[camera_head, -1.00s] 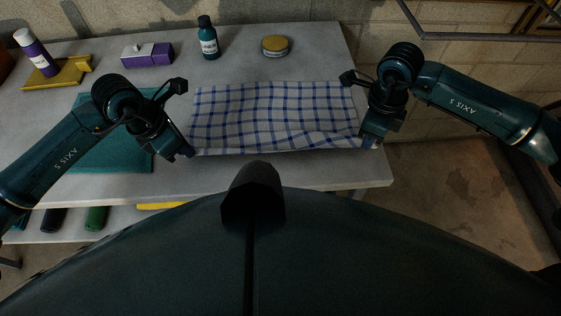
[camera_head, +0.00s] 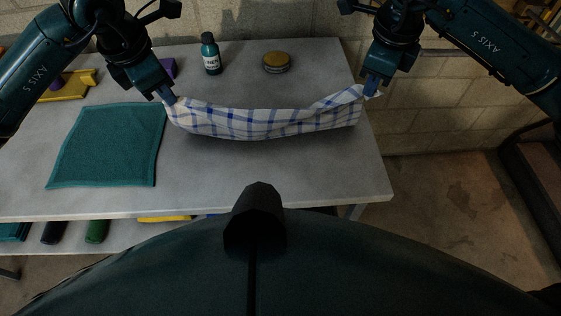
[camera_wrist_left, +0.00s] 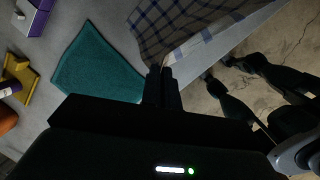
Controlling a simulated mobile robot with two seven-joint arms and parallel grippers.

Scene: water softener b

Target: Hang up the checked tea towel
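The blue-and-white checked tea towel (camera_head: 262,124) hangs between my two grippers above the grey table, sagging a little in the middle. My left gripper (camera_head: 168,97) is shut on its left corner. My right gripper (camera_head: 372,90) is shut on its right corner, with a small tip of cloth sticking out past the fingers. In the left wrist view the towel (camera_wrist_left: 185,28) spreads away from the left fingertips (camera_wrist_left: 160,72). Whether its lower edge touches the table is hard to tell.
A teal cloth (camera_head: 108,146) lies flat on the table's left. A teal bottle (camera_head: 210,54) and a round yellow-topped tin (camera_head: 276,62) stand at the back. A yellow object (camera_head: 70,84) is far left. A rail (camera_head: 455,48) runs along the wall at right.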

